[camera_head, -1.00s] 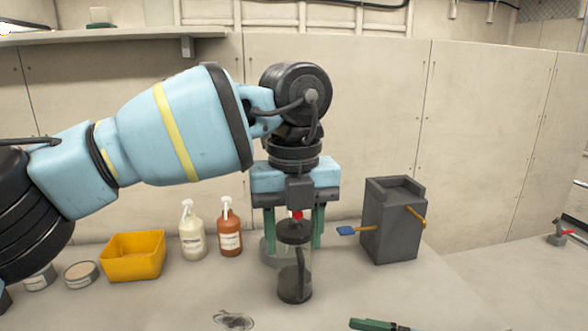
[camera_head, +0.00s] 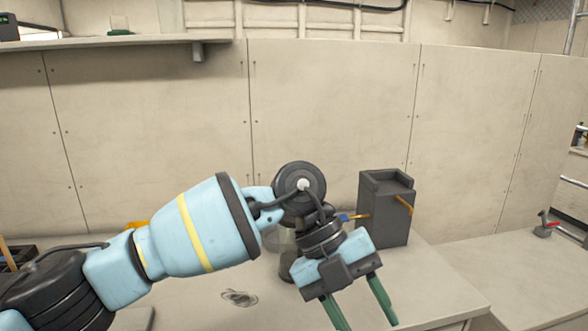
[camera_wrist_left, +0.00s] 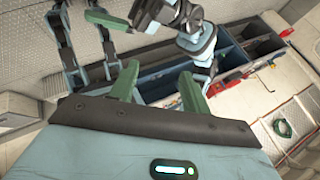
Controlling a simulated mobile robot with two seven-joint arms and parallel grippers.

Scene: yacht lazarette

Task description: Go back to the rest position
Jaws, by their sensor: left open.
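My left gripper (camera_head: 364,312) hangs in front of the bench, tilted down and to the right. Its two green fingers are apart with nothing between them. In the left wrist view its fingers (camera_wrist_left: 158,80) are also apart and empty. My right gripper cannot be made out in the head view; blue and black arm parts of mine show at the top of the left wrist view.
A lantern-like item behind my gripper is mostly hidden. In the wrist view, a compartmented tray (camera_wrist_left: 215,82) and a green coil (camera_wrist_left: 283,128) show.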

